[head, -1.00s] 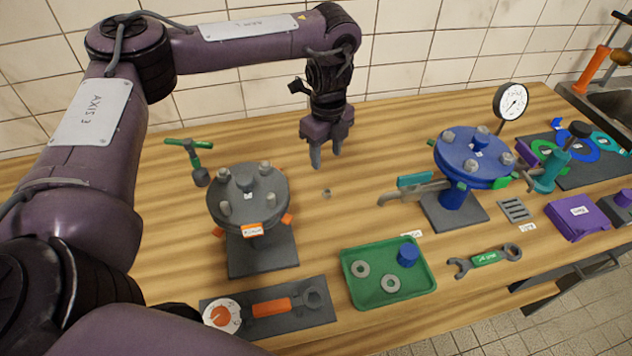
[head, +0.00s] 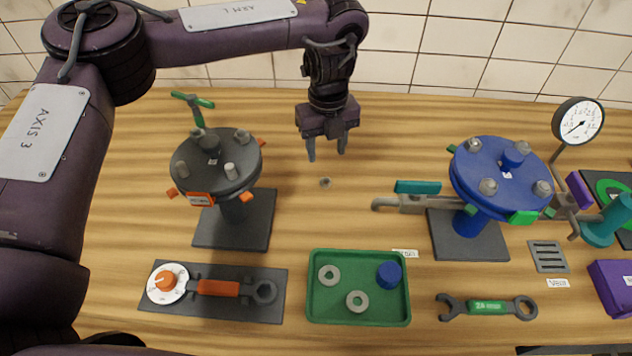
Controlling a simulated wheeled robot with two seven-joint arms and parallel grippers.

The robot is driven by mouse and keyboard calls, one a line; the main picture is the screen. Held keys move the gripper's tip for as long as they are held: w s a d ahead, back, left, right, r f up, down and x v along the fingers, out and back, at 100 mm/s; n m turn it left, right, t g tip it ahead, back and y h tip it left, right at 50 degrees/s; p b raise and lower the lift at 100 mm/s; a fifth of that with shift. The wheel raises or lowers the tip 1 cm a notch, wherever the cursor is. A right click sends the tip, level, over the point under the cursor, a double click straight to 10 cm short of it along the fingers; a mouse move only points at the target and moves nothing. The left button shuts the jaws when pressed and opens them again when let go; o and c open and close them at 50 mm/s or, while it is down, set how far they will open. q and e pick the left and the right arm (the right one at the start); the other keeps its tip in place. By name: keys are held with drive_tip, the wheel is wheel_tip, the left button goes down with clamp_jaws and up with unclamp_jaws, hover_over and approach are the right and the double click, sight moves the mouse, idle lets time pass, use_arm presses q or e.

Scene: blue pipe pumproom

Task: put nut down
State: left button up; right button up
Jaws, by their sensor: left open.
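A small grey nut (head: 325,183) lies on the wooden table between the dark grey flange stand (head: 217,160) on the left and the blue flange stand (head: 497,172) on the right. My left gripper (head: 327,156) points down just behind and above the nut, with its two fingers apart and nothing between them. The nut is apart from the fingertips in the picture. My right gripper is out of view.
A green tray (head: 359,314) with two washers and a blue cap stands at the front. A mat with an orange-handled wrench (head: 218,289) lies front left, a green-handled wrench (head: 487,307) front right. A gauge (head: 578,121) stands at the right. Table around the nut is clear.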

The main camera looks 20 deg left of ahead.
use_arm(q)
drive_tip(key=f, duration=0.2)
drive_tip(key=f+p, duration=0.1)
drive_tip(key=f, duration=0.1)
drive_tip(key=s+f+p, duration=0.1)
drive_tip(key=f, duration=0.2)
drive_tip(key=shift+d, duration=0.15)
drive_tip(key=shift+f, duration=0.35)
drive_tip(key=shift+c, duration=0.4)
clamp_jaws()
